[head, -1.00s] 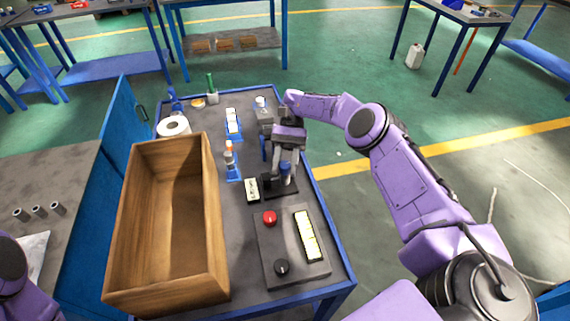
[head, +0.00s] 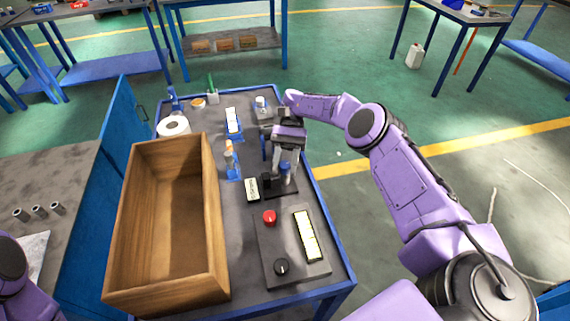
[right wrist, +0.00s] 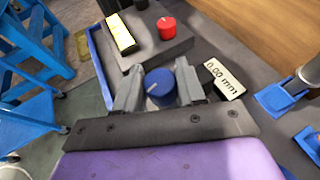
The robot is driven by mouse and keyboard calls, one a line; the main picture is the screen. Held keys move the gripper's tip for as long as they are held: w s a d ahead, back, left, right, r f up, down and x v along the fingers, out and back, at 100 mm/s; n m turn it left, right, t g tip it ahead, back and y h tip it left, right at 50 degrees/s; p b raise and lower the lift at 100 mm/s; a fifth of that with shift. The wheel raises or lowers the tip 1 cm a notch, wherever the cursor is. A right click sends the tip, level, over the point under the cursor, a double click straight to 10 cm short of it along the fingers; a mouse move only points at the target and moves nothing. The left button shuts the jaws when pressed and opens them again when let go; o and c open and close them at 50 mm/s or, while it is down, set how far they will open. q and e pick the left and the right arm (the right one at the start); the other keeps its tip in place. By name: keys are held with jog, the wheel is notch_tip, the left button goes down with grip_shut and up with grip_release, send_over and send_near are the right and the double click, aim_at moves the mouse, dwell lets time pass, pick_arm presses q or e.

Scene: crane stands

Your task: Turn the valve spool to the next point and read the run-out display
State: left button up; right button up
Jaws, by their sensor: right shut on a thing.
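My right gripper (head: 285,167) points down at the black fixture (head: 282,189) near the table's right edge. In the right wrist view, my right gripper (right wrist: 159,86) is shut on a blue knob (right wrist: 160,87) with a pale line on top, one finger on each side. In the head view the knob shows small between the fingers (head: 285,168). I cannot make out the valve spool, as the gripper covers much of the fixture. The run-out display (head: 251,189) stands beside the fixture and reads 0.00 mm in the right wrist view (right wrist: 224,78). My left gripper is out of view.
A control box with a red button (head: 269,217), black knob (head: 281,267) and lit panel (head: 308,235) is nearer me. An open wooden crate (head: 213,232) fills the table's left side. Blue holders (head: 233,172) and a white roll (head: 172,126) stand farther back.

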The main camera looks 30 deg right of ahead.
aim_at(285, 164)
jog(key=shift+s+f, duration=0.1)
jog(key=shift+f, duration=0.1)
jog(key=o, duration=1)
jog(key=shift+r, duration=0.1)
jog(key=shift+r, duration=0.25)
notch_tip(285, 164, up, 3)
jog(key=shift+r, duration=0.1)
jog(key=s+a+r, duration=0.2)
jog(key=s+r, duration=0.1)
jog(key=s, duration=0.1)
jog(key=s+a+r, duration=0.2)
jog(key=s+r, duration=0.1)
jog(key=s, duration=0.1)
jog(key=s+a+r, duration=0.2)
jog(key=s+r, duration=0.1)
jog(key=s, duration=0.1)
jog(key=shift+s+a+r, duration=0.15)
jog(key=shift+s, duration=0.15)
